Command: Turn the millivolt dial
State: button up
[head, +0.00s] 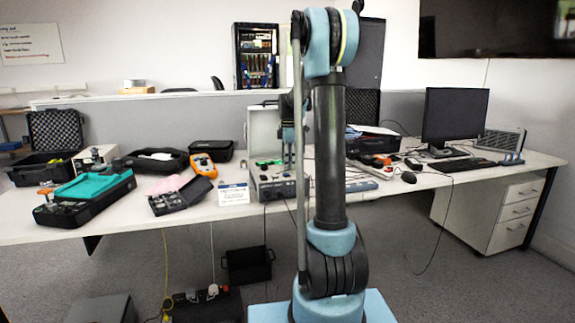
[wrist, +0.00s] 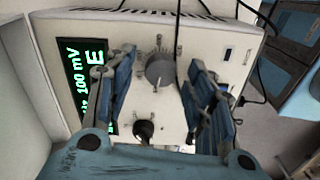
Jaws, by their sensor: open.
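The instrument (wrist: 205,42) fills the wrist view, a pale box with a green-lit display (wrist: 85,78) reading "100 mV". A round grey dial (wrist: 160,69) sits on its panel with scale marks around it. A black knob (wrist: 144,129) is lower on the same panel. My gripper (wrist: 161,64) is open, with one blue finger on each side of the grey dial and a visible gap to it on both sides. I cannot tell how far the fingertips are from the panel. In the head view the instrument (head: 275,187) stands on the desk, partly hidden by my arm.
Cables hang across the instrument's top in the wrist view. On the desk (head: 225,211), an orange meter (head: 203,165), a black case (head: 178,198) and a small white card (head: 234,194) stand left of the instrument. A monitor (head: 455,116) and keyboard (head: 460,164) are at the right.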

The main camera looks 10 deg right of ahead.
jog(key=shift+f, duration=0.35)
jog(key=shift+c, duration=0.5)
jog(key=c, duration=1)
